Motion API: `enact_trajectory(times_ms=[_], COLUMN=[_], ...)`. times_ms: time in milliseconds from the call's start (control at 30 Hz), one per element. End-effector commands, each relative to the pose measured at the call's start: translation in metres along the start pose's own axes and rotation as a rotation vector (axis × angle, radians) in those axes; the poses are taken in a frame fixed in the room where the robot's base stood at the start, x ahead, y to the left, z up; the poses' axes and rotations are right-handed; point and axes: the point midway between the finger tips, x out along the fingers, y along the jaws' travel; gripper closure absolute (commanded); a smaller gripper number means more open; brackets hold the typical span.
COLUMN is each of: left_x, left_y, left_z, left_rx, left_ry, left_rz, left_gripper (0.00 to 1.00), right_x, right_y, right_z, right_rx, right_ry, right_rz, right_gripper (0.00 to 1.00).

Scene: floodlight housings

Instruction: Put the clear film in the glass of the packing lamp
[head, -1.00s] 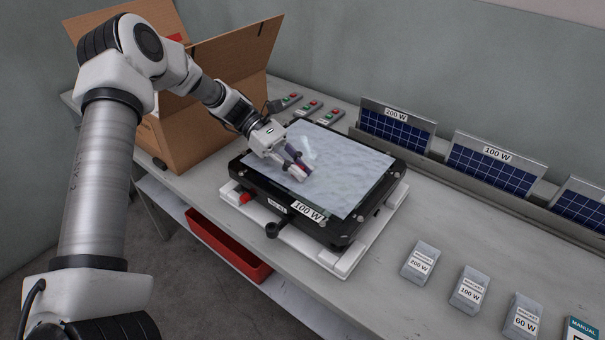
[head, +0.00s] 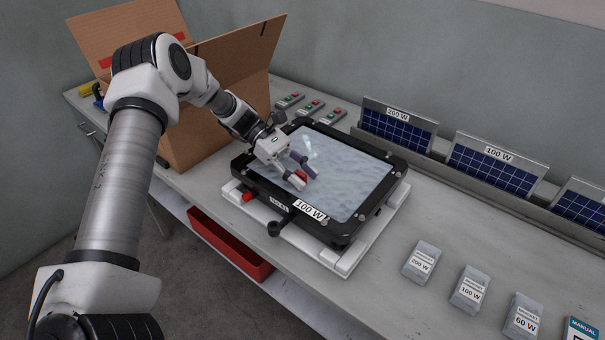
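The packing lamp (head: 343,236) is a black frame labelled 100 W, lying flat with its glass side up. A pale, see-through rippled sheet, which I take as the clear film (head: 350,185), lies inside the frame over the glass. I cannot tell film from glass at the edges. My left gripper (head: 305,177) is over the left part of the sheet, its two fingers apart. A small red patch shows between the fingers; I cannot tell what it belongs to. My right gripper is not in view.
The lamp rests on a white fixture (head: 345,263) with a black knob at its front. An open cardboard box (head: 190,135) stands behind my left arm. Small grey boxes (head: 422,262) stand at the right, solar panels (head: 397,130) behind. A red bin (head: 230,245) sits below the table.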

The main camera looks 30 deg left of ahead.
Motion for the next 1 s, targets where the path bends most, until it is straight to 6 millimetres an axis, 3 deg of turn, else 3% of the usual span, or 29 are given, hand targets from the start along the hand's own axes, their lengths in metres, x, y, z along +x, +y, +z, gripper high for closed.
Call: enact_trajectory(times_ms=[167,533,1000], left_x=[-0.004,-0.070,-0.077], left_y=[0.000,0.000,0.000], left_z=[0.004,0.002,0.004], left_rx=[0.001,0.001,0.000], left_ry=[0.000,0.002,0.000], left_rz=[0.001,0.002,0.000], left_gripper=[0.62,0.62,0.62], right_x=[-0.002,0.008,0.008], right_y=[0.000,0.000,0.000], right_z=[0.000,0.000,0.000], right_rx=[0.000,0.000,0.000], right_ry=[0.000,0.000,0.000], right_rz=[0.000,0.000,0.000], right_gripper=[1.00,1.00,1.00])
